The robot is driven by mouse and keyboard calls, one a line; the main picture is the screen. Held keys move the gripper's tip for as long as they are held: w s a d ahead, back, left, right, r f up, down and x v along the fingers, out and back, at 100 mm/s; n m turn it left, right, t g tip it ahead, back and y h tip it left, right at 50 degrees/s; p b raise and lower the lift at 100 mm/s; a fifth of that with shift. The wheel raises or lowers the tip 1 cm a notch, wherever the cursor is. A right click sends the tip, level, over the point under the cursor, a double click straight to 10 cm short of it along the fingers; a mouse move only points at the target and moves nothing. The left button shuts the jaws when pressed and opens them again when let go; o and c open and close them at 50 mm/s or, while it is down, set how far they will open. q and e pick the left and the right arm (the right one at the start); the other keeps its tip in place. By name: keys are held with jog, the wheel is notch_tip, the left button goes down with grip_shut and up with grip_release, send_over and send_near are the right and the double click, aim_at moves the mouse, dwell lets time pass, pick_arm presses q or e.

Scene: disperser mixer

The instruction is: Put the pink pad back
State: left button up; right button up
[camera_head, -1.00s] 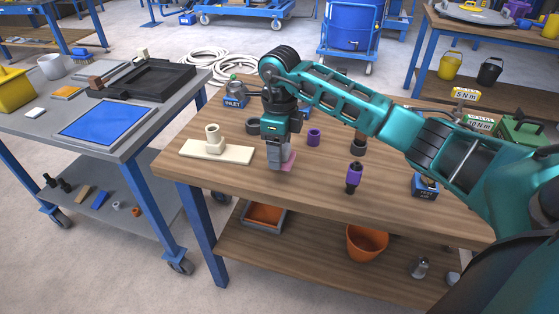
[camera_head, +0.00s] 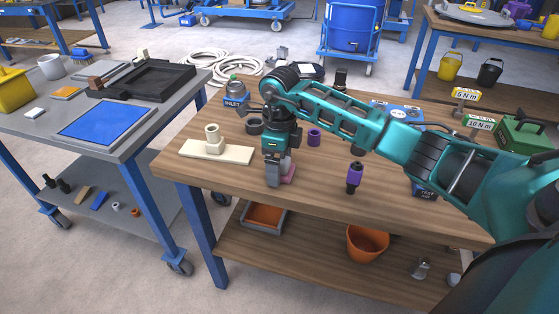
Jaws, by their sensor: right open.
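The pink pad (camera_head: 288,174) lies at the front middle of the wooden table (camera_head: 330,190). My right gripper (camera_head: 275,183) points down at the pad's left side, its fingers hiding part of the pad. It is open; whether a finger touches the pad I cannot tell. My left gripper is out of view. No marked place for the pad can be made out.
A cream plate with an upright pipe (camera_head: 216,148) is left of my gripper. A purple ring (camera_head: 314,137) and a purple-and-black fitting (camera_head: 354,177) stand to the right. The grey cart (camera_head: 150,130) is at the left, with a floor gap between it and the table.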

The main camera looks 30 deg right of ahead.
jog(key=shift+r, duration=0.1)
notch_tip(320, 180, up, 12)
jog(key=p, duration=0.1)
jog(key=s+a+f+y, duration=0.2)
jog(key=a+y, duration=0.1)
jog(key=a, duration=0.3)
jog(key=s+a+f+g+y, duration=0.1)
jog(key=a+f+y, duration=0.15)
jog(key=a, duration=0.25)
jog(key=s+a+f+y, duration=0.1)
jog(key=s+a+y, duration=0.15)
jog(key=a, duration=0.35)
jog(key=s+a+r+m+t+y, duration=0.2)
jog(key=a+r+m+t+y, duration=0.2)
jog(key=a+m+y, duration=0.45)
jog(key=d+f+m+t+h, duration=0.4)
jog(key=m+t, duration=0.3)
jog(key=m, duration=0.5)
jog(key=d+f+m+t+h, duration=0.5)
jog(key=m+t, duration=0.2)
jog(key=m, duration=0.4)
jog(key=s+d+f+m+g+h, duration=0.2)
jog(key=s+f+m+g, duration=0.1)
jog(key=s+f+m, duration=0.2)
jog(key=s+d+f+m+g+h, duration=0.2)
jog(key=s+f+m, duration=0.3)
jog(key=f, duration=0.4)
jog(key=shift+s+d+f+g+h, duration=0.15)
jog(key=shift+s+f+g+h, duration=0.15)
jog(key=shift+g+h, duration=0.35)
